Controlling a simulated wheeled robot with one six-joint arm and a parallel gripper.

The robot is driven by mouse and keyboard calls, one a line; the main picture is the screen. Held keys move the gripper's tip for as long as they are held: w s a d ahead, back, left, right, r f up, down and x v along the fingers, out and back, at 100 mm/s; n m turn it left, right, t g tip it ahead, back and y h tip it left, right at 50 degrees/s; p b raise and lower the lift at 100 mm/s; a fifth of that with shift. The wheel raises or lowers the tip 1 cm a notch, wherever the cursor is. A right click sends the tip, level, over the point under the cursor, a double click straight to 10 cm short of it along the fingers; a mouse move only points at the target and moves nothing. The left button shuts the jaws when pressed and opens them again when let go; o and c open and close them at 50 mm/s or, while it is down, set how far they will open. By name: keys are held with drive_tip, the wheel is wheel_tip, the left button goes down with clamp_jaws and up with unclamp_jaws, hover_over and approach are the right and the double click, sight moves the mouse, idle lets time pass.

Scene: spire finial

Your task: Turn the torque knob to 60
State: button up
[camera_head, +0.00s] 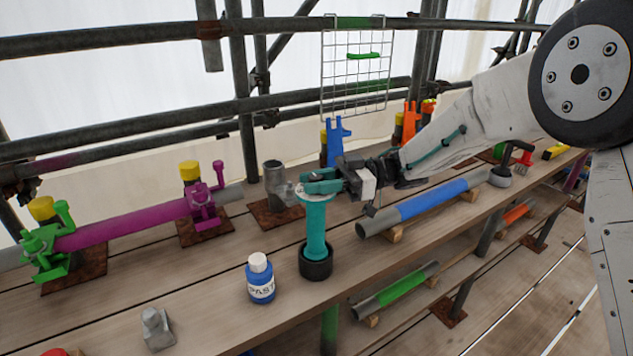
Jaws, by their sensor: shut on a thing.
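A teal upright tool (316,228) stands in a black round cup (316,263) near the front of the wooden deck. A pale disc-like rim shows at its top, beside my gripper. My gripper (312,186) reaches in from the right, level with the top of the tool, and is shut on it there. The jaws cover most of that top. The torque knob and any scale or number on it cannot be made out at this size, so its setting cannot be read.
A blue paste bottle (260,279) and a grey fitting (157,329) stand to the left. A magenta tube (125,225) with clamps lies behind them. A blue-banded pipe (425,205) lies right of the tool. Scaffold rails and a wire grid (355,72) close the back.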

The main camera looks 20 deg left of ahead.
drive_tip(key=shift+n+g+h, duration=2.2)
drive_tip(key=shift+g+h, duration=0.1)
drive_tip(key=shift+g, duration=0.2)
drive_tip(key=o, duration=0.9)
drive_tip(key=shift+o, duration=0.2)
drive_tip(key=shift+w, duration=0.1)
